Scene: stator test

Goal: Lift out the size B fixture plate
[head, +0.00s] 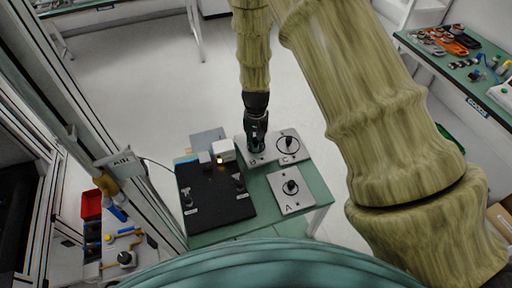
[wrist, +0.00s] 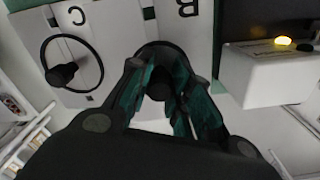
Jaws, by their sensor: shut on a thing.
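The size B fixture plate (head: 265,158) is a light grey plate marked B on the green bench, left of plate C. It also shows at the top of the wrist view (wrist: 172,26). My gripper (head: 256,148) points down over it. In the wrist view my gripper's green-lined fingers (wrist: 166,98) are shut on the plate's black knob, which they partly hide. I cannot tell whether the plate is raised off the bench.
Plate C (head: 289,148), with a ring and black knob, sits close on the right. Plate A (head: 291,190) lies in front. A white box with a yellow light (head: 222,150) and a black board (head: 215,197) stand on the left. The bench (head: 318,183) is clear at its right edge.

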